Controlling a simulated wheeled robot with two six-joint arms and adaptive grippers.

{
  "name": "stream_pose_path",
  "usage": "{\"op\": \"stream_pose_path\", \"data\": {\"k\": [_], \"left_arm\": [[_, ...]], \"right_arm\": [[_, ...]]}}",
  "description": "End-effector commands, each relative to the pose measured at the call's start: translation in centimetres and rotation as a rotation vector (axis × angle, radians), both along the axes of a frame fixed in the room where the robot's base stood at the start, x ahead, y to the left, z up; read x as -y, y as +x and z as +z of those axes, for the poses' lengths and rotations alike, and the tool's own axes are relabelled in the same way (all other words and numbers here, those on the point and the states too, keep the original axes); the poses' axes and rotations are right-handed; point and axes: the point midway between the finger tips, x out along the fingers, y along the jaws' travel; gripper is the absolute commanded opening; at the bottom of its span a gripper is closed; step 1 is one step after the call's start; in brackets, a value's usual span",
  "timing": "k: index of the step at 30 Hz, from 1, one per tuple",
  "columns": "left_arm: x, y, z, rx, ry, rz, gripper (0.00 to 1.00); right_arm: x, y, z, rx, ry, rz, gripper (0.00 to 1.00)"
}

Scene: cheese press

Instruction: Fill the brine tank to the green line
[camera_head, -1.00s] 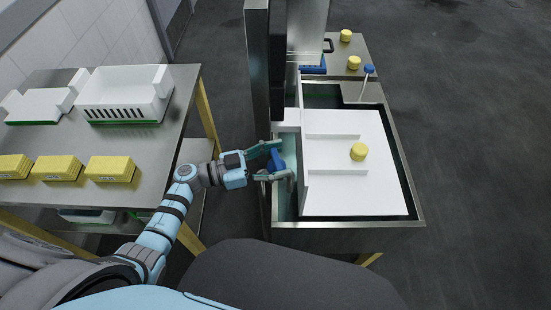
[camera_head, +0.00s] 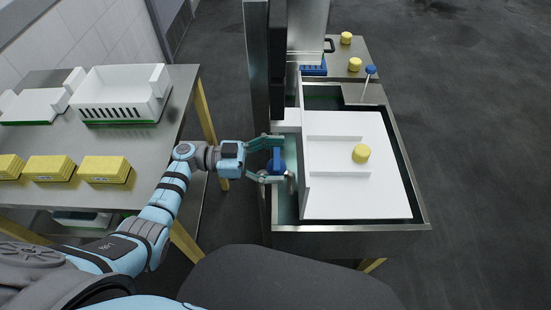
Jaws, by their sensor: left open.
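I cannot make out the green line or the liquid level. A small blue handle (camera_head: 276,163) is at the channel's left edge. My left gripper (camera_head: 284,161) is open, one finger on the far side of the blue handle and one on the near side. I cannot tell whether they touch it. My right gripper is not in view.
A white board (camera_head: 345,195) with a yellow cheese (camera_head: 361,153) covers most of the tank. A dark upright post (camera_head: 257,90) stands behind my gripper. The left table (camera_head: 145,145) holds white crates (camera_head: 122,92) and yellow blocks (camera_head: 105,169). Dark floor is clear at right.

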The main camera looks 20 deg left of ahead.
Motion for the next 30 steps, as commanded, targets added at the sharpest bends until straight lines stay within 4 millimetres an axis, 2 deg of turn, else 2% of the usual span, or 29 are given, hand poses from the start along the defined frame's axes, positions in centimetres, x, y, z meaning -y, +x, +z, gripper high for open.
{"op": "stream_pose_path", "data": {"k": [5, 12, 15, 19, 30], "left_arm": [[-2.5, -0.6, -0.1, -0.003, 0.003, 0.002, 0.80], [-8.9, -2.1, -0.1, -0.003, 0.003, 0.003, 0.80], [-10.7, -2.6, -0.1, -0.004, 0.002, 0.001, 0.80], [-11.6, -2.8, 0.0, 0.000, 0.001, 0.001, 0.80], [-11.6, -2.8, 0.0, 0.000, 0.000, 0.000, 0.80]], "right_arm": [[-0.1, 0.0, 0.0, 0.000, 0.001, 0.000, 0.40], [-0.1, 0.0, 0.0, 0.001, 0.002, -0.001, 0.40], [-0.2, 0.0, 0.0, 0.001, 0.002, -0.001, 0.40], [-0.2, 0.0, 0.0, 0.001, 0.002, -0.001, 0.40], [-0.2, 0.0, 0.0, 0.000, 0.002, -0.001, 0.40]]}}
